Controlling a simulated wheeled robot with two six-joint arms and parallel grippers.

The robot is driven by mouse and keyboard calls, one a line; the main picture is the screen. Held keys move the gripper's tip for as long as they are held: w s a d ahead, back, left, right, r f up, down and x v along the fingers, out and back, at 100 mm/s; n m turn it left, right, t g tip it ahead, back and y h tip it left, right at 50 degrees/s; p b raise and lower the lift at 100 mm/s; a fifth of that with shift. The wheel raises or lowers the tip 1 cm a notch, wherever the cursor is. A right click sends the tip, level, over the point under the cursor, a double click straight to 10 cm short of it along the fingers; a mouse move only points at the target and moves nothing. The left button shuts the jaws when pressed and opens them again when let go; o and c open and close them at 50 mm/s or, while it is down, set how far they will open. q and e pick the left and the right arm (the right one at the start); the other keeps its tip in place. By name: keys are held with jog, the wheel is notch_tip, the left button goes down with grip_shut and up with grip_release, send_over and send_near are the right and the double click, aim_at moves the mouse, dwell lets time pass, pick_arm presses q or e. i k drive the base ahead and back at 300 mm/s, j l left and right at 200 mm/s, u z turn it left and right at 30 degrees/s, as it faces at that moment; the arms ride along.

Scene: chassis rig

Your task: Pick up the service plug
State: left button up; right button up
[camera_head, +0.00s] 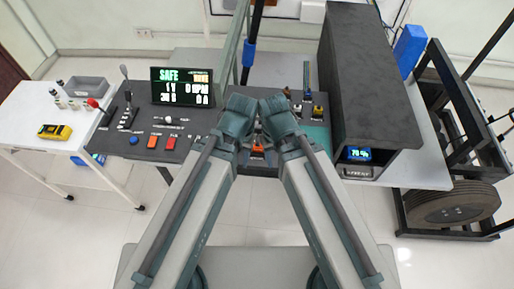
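An orange part (258,150), which may be the service plug, shows in the gap between my two arms, on or over the workbench. My arms cover its surroundings, and it is too small to tell its shape or what it sits in. Both my arms reach forward from the bottom of the view and come close together at their far joints. I cannot make out either gripper; both appear hidden behind my own arm links.
A control panel (185,133) with a lever, buttons and a SAFE screen (182,87) stands left of my arms. A white cart (50,150) holds a yellow meter (55,132) and a grey bin (86,87). A long dark housing (372,90) and a wheel (452,203) stand right.

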aim_at(257, 147)
jog(key=k+l, duration=0.1)
jog(key=l, duration=0.4)
jog(key=k+l, duration=0.1)
jog(key=l, duration=0.45)
jog(key=k+l, duration=0.15)
jog(key=l, duration=0.35)
jog(key=k+l, duration=0.1)
jog(key=l, duration=0.45)
